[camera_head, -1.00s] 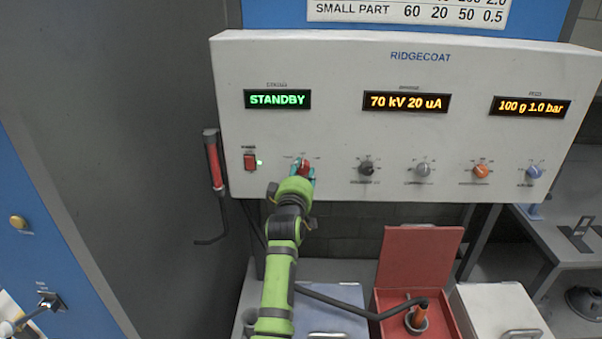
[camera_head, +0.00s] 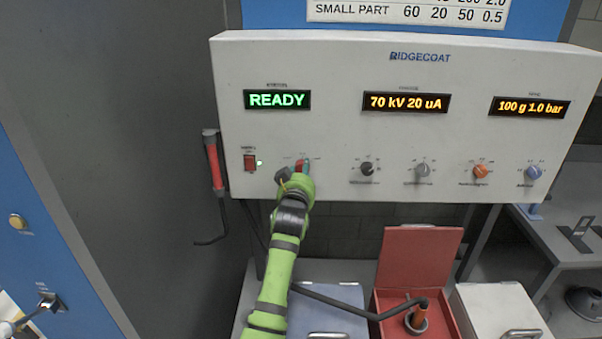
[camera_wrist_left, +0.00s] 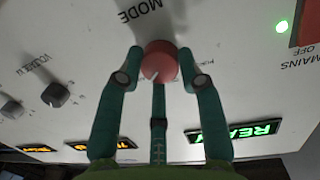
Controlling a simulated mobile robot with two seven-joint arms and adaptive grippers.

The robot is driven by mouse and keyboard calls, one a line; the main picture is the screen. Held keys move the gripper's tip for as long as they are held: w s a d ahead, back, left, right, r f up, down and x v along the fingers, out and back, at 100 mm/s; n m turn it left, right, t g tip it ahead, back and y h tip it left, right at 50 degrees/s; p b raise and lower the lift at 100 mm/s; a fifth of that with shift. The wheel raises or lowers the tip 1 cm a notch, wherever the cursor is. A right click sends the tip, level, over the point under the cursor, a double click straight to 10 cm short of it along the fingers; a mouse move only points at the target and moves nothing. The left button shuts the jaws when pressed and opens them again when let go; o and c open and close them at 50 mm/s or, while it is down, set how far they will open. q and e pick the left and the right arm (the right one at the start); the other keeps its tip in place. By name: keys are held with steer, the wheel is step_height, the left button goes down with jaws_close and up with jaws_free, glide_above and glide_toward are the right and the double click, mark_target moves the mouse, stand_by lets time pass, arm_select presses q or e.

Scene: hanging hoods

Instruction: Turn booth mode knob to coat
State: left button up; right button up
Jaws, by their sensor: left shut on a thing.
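The red mode knob (camera_wrist_left: 160,62) is on the white control panel (camera_head: 330,130), under the "MODE" lettering as it appears upside down in the left wrist view. My left gripper (camera_head: 301,168) is at the knob, its teal fingers shut on it from both sides; the fingers also show in the left wrist view (camera_wrist_left: 160,75). The knob is partly hidden by the gripper in the head view. The status display (camera_head: 277,100) reads READY in green. The knob's position labels are too small to read. My right gripper is not in view.
The red mains switch (camera_head: 250,162) is just left of the knob. A black knob (camera_head: 367,169), a grey knob (camera_head: 423,170), an orange knob (camera_head: 481,171) and a blue knob (camera_head: 534,172) are to the right. An open red box (camera_head: 420,258) stands below.

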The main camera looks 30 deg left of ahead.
arm_select(q)
steer(key=shift+a+r+m, duration=0.1)
steer(key=shift+r+m, duration=0.45)
steer(key=shift+m, duration=0.25)
steer(key=o, duration=1.1)
steer(key=shift+w+f, duration=0.1)
steer(key=shift+w, duration=0.05)
steer(key=shift+o, duration=0.2)
steer(key=shift+w+a+f, duration=0.1)
steer(key=shift+f, duration=0.25)
steer(key=v, duration=1.2)
steer(key=shift+r, duration=0.1)
